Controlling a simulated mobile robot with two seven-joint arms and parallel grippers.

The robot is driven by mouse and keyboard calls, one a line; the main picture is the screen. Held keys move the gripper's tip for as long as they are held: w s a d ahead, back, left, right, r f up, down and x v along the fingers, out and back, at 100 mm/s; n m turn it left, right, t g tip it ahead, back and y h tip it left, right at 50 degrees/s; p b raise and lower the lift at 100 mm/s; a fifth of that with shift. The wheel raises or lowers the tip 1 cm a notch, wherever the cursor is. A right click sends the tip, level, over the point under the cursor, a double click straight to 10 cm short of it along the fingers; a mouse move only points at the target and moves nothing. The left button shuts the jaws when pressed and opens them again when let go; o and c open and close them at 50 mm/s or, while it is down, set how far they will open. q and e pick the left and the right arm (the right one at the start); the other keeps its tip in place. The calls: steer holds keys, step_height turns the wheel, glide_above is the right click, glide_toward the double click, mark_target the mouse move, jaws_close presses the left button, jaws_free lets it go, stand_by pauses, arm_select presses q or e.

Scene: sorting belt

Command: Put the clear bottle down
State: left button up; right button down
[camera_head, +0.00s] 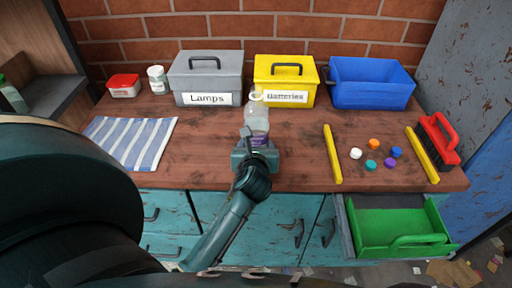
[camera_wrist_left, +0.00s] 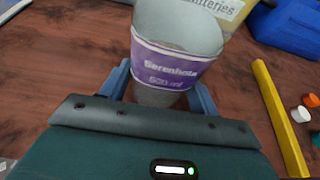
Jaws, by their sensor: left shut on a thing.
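The clear bottle (camera_head: 256,118) stands roughly upright over the middle of the wooden worktop (camera_head: 210,160), in front of the yellow box. It has a purple label, and its label also shows in the left wrist view (camera_wrist_left: 172,66). My left gripper (camera_head: 256,150) is shut on the lower part of the bottle, with one blue finger on each side of it in the left wrist view (camera_wrist_left: 158,92). The bottle's base is hidden by the gripper, so I cannot tell whether it touches the worktop. My right gripper is not in view.
Behind stand a grey "Lamps" box (camera_head: 207,77), a yellow "Batteries" box (camera_head: 286,80) and a blue open bin (camera_head: 371,84). A striped cloth (camera_head: 130,142) lies left. Two yellow bars (camera_head: 332,154) flank several caps right, beside a red brush (camera_head: 439,137). A green tray (camera_head: 392,230) sits in the open drawer.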

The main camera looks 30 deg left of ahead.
arm_select(q)
steer(key=o, duration=0.5)
steer(key=shift+f, duration=0.1)
steer(key=o, duration=0.5)
